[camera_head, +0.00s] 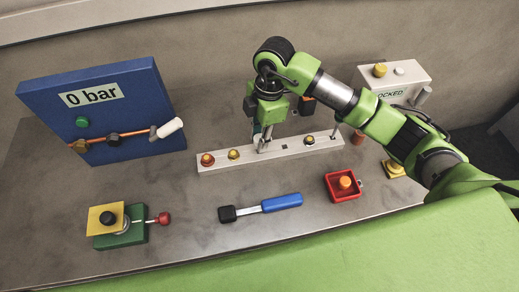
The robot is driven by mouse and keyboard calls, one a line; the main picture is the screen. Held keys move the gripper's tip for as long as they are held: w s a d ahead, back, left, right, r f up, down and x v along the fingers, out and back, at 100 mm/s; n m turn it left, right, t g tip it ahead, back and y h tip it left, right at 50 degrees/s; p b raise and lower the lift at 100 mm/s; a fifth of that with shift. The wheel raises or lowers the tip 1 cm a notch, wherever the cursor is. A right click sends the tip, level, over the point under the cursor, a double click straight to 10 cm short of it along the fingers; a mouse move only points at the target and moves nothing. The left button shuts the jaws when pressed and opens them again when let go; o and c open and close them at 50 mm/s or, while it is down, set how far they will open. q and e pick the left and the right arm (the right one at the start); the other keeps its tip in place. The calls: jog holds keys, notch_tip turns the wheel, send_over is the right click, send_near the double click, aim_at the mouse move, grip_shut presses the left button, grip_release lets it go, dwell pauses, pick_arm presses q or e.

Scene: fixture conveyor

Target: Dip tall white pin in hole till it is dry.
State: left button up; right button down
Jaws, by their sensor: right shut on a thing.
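A long white strip (220,167) lies on the grey table, with a red knob (207,160), a yellow knob (233,154), a dark square hole (284,147) and another yellow knob (309,140) along its top. My right gripper (263,138) points down over the middle of the strip, just left of the square hole. It is shut on a pale upright piece, which looks like the tall white pin; the fingers hide most of it. I cannot tell how deep its lower end sits in the strip. My left gripper is out of view.
A blue panel (140,88) reading "0 bar" stands at the left. A yellow-and-green device (120,237), a blue-handled tool (282,202) and a red box (345,196) lie in front. A white box (405,77) labelled "LOCKED" stands back right, partly behind my arm.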

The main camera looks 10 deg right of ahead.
jog(key=shift+r, duration=0.15)
jog(key=shift+r+p, duration=2.75)
jog(key=shift+r, duration=0.7)
